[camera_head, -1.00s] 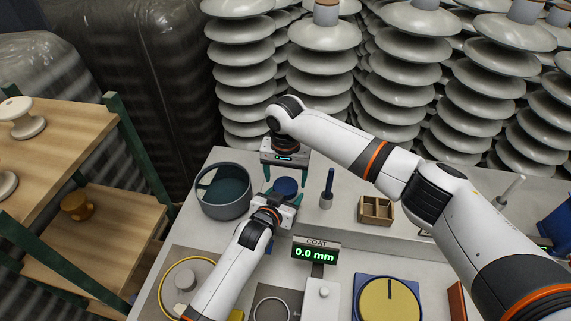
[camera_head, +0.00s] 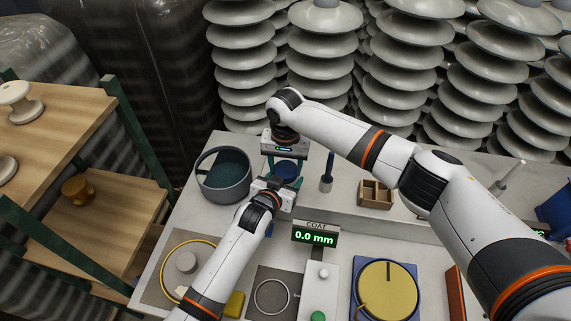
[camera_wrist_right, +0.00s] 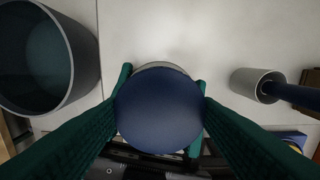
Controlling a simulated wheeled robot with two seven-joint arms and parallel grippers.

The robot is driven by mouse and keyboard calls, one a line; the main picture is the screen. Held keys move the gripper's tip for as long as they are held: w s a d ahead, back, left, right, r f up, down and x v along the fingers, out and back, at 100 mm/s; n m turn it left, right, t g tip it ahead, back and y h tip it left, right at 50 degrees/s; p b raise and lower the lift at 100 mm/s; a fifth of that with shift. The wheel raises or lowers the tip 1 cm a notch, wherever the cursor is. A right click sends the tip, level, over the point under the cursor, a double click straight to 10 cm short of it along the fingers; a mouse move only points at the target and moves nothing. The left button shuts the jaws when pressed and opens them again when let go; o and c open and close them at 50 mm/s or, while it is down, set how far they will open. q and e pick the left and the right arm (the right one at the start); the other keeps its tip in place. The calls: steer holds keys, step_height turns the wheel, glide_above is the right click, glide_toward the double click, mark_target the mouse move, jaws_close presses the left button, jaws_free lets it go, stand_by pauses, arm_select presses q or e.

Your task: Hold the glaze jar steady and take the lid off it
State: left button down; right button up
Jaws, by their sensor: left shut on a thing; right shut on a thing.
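The blue round lid (camera_head: 287,168) sits on the glaze jar at the back left of the bench. It fills the middle of the right wrist view (camera_wrist_right: 160,110), where a pale sliver of the jar (camera_wrist_right: 160,66) shows behind it. My right gripper (camera_head: 286,163) reaches down from behind, its green fingers shut on the lid's two sides. My left gripper (camera_head: 283,184) comes from the front, low at the jar, and is shut on its body. Most of the jar is hidden by the lid and the grippers. I see no gap between lid and jar.
A grey-blue pot (camera_head: 223,176) stands close left of the jar. A holder with a blue-handled tool (camera_head: 327,180) and a wooden divided box (camera_head: 375,195) stand to the right. A coat gauge (camera_head: 315,236) reading 0.0 mm is in front. Insulator stacks (camera_head: 325,60) rise behind.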

steer(key=n, duration=0.6)
steer(key=shift+n, duration=0.3)
steer(key=o, duration=1.1)
